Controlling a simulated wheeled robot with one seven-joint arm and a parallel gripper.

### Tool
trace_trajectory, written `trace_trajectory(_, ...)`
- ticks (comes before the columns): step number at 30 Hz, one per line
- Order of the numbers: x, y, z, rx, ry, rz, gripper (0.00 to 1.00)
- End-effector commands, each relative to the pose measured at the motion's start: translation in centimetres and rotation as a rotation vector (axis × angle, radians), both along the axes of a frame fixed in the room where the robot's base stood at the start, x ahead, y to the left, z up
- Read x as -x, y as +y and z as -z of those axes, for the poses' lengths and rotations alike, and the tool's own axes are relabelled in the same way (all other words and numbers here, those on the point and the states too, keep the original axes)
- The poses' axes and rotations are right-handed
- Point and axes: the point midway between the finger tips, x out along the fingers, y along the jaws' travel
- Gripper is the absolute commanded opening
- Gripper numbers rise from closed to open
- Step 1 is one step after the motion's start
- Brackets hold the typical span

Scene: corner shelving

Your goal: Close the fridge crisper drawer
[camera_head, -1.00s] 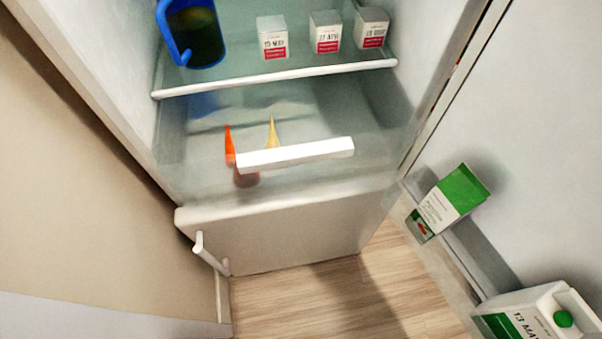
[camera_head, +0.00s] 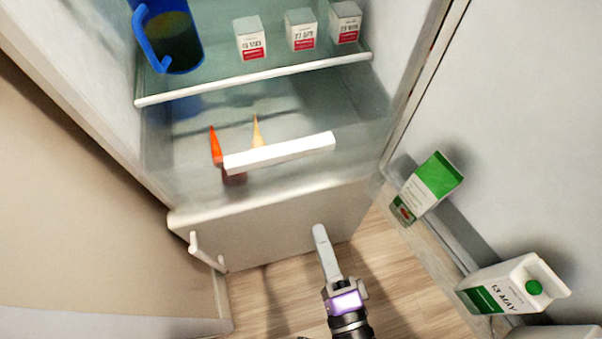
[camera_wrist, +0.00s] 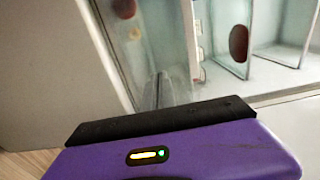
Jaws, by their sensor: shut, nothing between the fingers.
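The clear crisper drawer has a white bar handle (camera_head: 280,152) across its front, below the glass shelf. The drawer appears pulled out, since its contents show from above behind the handle: an orange-tipped bottle (camera_head: 215,146) and a yellow-tipped bottle (camera_head: 257,133). My gripper (camera_head: 319,229) is shut and empty, below and to the right of the handle, in front of the fridge's lower white panel and apart from the handle. In the wrist view my shut fingers (camera_wrist: 158,92) point toward blurred clear panels; I cannot tell if they touch anything.
A blue pitcher (camera_head: 170,38) and small cartons (camera_head: 302,30) stand on the glass shelf (camera_head: 255,78). A lower white handle (camera_head: 205,252) juts out at left.

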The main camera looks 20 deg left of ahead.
Motion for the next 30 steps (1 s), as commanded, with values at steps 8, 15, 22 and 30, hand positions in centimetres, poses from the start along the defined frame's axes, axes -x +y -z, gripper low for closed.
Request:
trace_trajectory(8, -3.5, 2.1, -0.5, 0.001, -0.004, 0.001, 0.0)
trace_trajectory(15, -7.1, 4.4, -0.4, 0.002, -0.004, -0.001, 0.0)
trace_trajectory(22, -10.1, 6.3, -0.3, 0.003, -0.003, -0.001, 0.0)
trace_trajectory(30, -11.5, 7.0, -0.1, 0.005, -0.003, 0.0, 0.0)
